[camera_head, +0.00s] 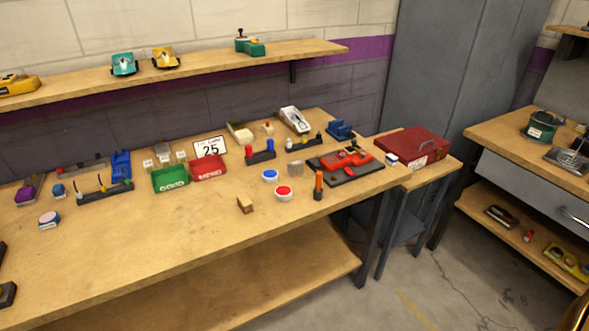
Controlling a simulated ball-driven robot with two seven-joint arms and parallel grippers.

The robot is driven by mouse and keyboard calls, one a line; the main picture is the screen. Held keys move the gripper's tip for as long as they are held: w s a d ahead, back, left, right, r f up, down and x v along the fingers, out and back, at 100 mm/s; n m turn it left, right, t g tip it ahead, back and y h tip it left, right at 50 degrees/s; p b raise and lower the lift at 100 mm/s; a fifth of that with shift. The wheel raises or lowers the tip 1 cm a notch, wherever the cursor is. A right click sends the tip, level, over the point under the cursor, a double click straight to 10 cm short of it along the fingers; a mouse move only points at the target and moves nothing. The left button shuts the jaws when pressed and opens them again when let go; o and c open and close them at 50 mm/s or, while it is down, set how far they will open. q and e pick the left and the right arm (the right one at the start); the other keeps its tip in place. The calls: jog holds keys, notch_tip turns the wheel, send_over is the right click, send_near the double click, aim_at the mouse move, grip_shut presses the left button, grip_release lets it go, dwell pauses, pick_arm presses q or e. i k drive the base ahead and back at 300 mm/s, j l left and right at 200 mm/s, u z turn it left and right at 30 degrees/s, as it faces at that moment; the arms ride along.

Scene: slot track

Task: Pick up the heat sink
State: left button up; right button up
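The heat sink (295,168) is a small grey finned block standing on the workbench (150,255). It is right of centre, behind the round red button and left of the red slot-car set. No gripper touches it. Two dark, separate finger-like tips at the left edge look like my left gripper (5,272), spread apart with nothing between them. It is far from the heat sink, and the rest of it is cut off.
Close to the heat sink are a blue button (270,176), a red button (284,193), an orange-handled tool (319,185) and the red car (347,159) on a black base. Green (170,180) and red bins (208,168) stand left. The bench front is mostly clear.

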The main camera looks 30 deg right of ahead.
aim_at(294, 168)
jog(key=i+l+z, duration=0.1)
jog(key=z, duration=0.3)
jog(key=i+l+z, duration=0.1)
jog(key=z, duration=0.3)
jog(key=i+z, duration=0.15)
jog(key=z, duration=0.25)
jog(key=i+l+z, duration=0.1)
jog(key=z, duration=0.3)
